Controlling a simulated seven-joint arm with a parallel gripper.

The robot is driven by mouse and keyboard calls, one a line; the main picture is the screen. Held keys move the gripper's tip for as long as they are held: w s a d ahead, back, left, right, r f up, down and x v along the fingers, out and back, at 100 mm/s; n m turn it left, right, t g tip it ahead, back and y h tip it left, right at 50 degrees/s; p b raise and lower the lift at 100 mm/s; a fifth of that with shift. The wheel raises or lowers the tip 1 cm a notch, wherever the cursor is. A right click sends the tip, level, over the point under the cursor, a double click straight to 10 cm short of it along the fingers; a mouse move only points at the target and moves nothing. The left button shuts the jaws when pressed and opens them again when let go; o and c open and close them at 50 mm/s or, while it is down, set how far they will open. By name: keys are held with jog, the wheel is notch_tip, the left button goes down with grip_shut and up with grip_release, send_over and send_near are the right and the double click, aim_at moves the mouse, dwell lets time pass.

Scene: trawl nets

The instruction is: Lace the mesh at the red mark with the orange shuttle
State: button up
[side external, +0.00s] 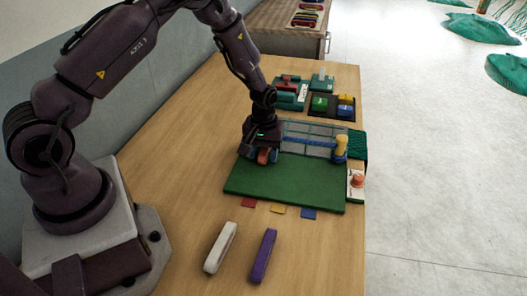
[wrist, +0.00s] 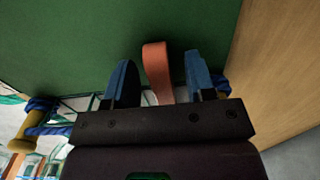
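My gripper (side external: 262,154) is low over the left end of the net frame, with its blue-grey fingertips pointing down at the green mat (side external: 285,182). The orange shuttle (wrist: 158,72) is between the fingers in the wrist view, with narrow gaps showing beside it. The fingers look open around it; its far end is hidden by the gripper. The grey mesh panel (side external: 310,133) stands behind the mat, with a blue-wrapped bar and a yellow post (side external: 341,148) at its right. A red tab (side external: 249,202) lies at the mat's front edge; no red mark is discernible on the mesh.
Yellow (side external: 278,208) and blue (side external: 309,213) tabs lie beside the red one. A white shuttle (side external: 221,248) and a purple shuttle (side external: 263,255) lie in front. Trays of coloured blocks (side external: 331,105) stand behind the mesh. A button box (side external: 356,184) sits at the table's right edge.

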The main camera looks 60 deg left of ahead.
aim_at(263, 152)
jog(key=shift+r, duration=0.1)
notch_tip(263, 152, up, 13)
dwell(0.5)
